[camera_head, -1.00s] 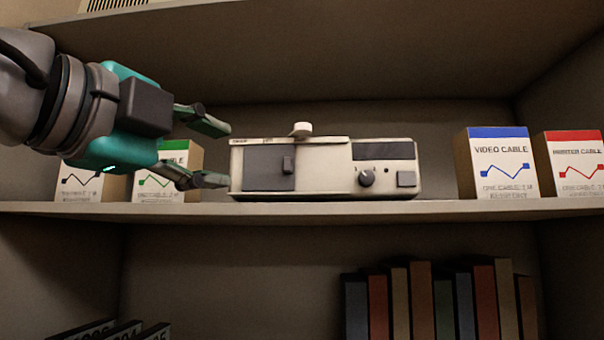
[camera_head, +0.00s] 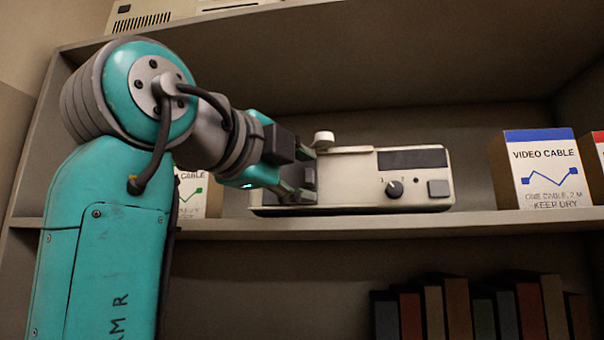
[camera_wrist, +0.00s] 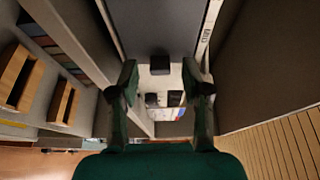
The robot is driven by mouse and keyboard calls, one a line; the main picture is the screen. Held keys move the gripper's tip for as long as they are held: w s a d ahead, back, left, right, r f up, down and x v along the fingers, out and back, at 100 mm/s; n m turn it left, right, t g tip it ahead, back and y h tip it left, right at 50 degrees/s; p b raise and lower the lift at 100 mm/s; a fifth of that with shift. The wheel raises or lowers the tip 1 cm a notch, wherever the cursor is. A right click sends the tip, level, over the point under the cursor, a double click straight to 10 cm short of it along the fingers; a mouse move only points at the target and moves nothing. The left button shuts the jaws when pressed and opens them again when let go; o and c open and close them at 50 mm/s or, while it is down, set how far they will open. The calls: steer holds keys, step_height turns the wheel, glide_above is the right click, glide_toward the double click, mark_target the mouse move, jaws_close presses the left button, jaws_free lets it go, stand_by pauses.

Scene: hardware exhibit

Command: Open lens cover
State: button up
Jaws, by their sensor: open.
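A beige box-shaped device (camera_head: 355,160) stands on the shelf, with a pale round knob (camera_head: 323,139) on top. Its dark front panel, which looks like the lens cover, is mostly hidden behind my gripper in the head view and fills the top middle of the wrist view (camera_wrist: 155,25). A small dark block-like handle (camera_wrist: 160,63) stands out near the panel's edge. My gripper (camera_head: 306,174) is open in front of the device's left part. In the wrist view its fingertips (camera_wrist: 160,76) are on either side of the handle, with gaps visible; contact is not shown.
The device's dial (camera_head: 394,188) and square button (camera_head: 438,188) are right of my gripper. A blue-topped video cable box (camera_head: 545,170) stands farther right. Books (camera_head: 455,308) stand on the shelf below.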

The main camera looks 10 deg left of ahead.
steer(key=shift+w+d, duration=0.1)
steer(key=shift+w, duration=0.15)
jaws_close()
steer(key=shift+d, duration=0.1)
